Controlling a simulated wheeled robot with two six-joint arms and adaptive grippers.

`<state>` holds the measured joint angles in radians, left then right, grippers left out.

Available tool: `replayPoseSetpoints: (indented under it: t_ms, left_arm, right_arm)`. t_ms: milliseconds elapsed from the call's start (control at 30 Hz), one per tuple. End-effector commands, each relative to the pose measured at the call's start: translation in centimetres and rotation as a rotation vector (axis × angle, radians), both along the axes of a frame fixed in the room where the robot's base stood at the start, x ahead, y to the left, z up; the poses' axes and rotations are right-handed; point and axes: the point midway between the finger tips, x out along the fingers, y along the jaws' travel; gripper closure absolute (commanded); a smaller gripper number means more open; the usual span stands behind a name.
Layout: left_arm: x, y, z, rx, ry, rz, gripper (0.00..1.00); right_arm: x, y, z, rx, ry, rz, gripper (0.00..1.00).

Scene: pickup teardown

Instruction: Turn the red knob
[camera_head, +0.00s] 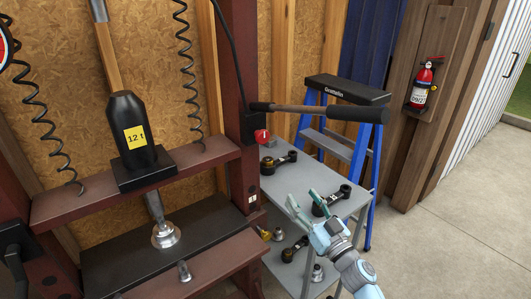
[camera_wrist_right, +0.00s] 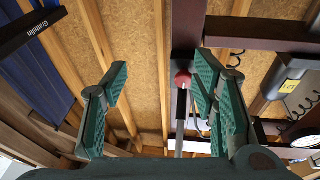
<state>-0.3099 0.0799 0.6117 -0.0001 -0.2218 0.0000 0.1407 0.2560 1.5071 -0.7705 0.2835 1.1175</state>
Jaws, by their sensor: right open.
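The red knob (camera_head: 262,136) sits on a black box (camera_head: 249,127) on the dark red press column. It is round with a pale mark on its face. In the right wrist view the red knob (camera_wrist_right: 183,79) shows between the two green fingers, nearer the right-hand one. My right gripper (camera_head: 301,199) is open and empty, below and to the right of the knob in the head view, over the grey cart. It is clearly apart from the knob. The right wrist view shows its fingers (camera_wrist_right: 163,78) spread wide. My left gripper is not in view.
A blue stepladder (camera_head: 364,152) stands behind the grey cart (camera_head: 345,208), which carries several dark tools. A black 12 t jack (camera_head: 127,115) stands left. Open floor lies right.

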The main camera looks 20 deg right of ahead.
Motion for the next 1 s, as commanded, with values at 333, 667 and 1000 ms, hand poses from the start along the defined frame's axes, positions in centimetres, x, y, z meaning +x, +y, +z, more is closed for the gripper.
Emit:
replayPoseSetpoints:
  t_ms: [333,667,1000]
  left_arm:
    - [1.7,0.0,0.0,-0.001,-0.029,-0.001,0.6]
    - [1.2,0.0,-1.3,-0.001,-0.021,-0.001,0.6]
    - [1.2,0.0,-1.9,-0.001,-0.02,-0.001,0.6]
  right_arm:
    - [2.1,3.8,9.9,0.001,-0.186,0.133,0.47]
    - [9.9,6.9,12.8,0.002,-0.181,0.131,0.47]
    - [11.8,7.6,13.8,0.001,-0.178,0.13,0.47]
